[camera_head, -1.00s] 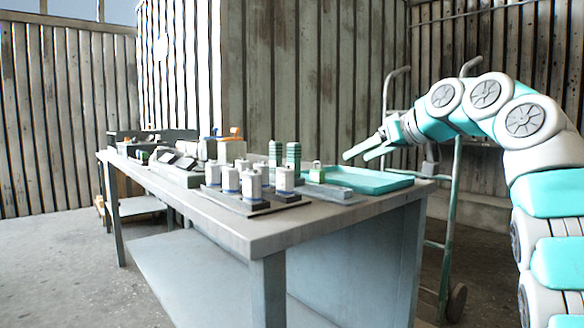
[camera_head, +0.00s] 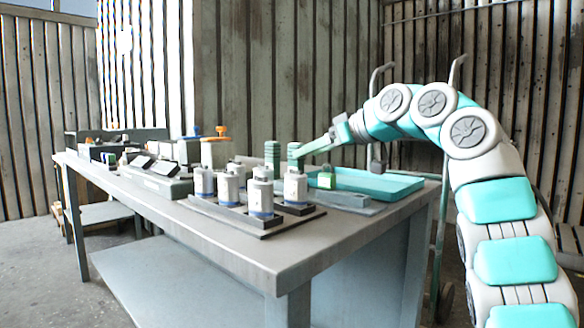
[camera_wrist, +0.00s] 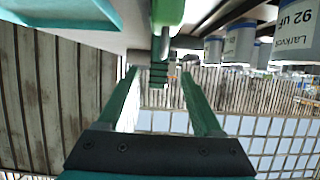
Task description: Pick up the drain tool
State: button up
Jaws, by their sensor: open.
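A small green piece with a metal stem, which may be the drain tool, stands on a grey block near the bench's right end (camera_head: 326,181). In the upside-down wrist view this green piece (camera_wrist: 168,13) is at the top centre, its stem pointing down in the picture. My gripper (camera_head: 304,151) is over the bench, behind and a little above the green piece. In the wrist view my gripper (camera_wrist: 159,73) has its two fingers apart with nothing held; a ribbed green post (camera_wrist: 158,76) shows beyond, between the tips.
White canisters (camera_head: 261,196) stand on a dark plate in front. Two ribbed green posts (camera_head: 272,157) rise behind them. A teal tray (camera_head: 405,188) lies at the bench's right end. A hand truck (camera_head: 447,210) stands behind the bench (camera_head: 330,243).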

aim_at(298, 164)
jog(key=x, duration=0.1)
jog(key=p+x, duration=0.1)
jog(key=x, duration=0.1)
jog(key=p+x, duration=0.1)
jog(key=shift+w+a+r, duration=0.2)
jog(key=shift+w+a, duration=0.05)
jog(key=shift+w, duration=0.05)
jog(key=shift+w+a+f, duration=0.25)
jog(key=shift+a, duration=0.15)
jog(key=shift+c, duration=0.3)
grip_shut()
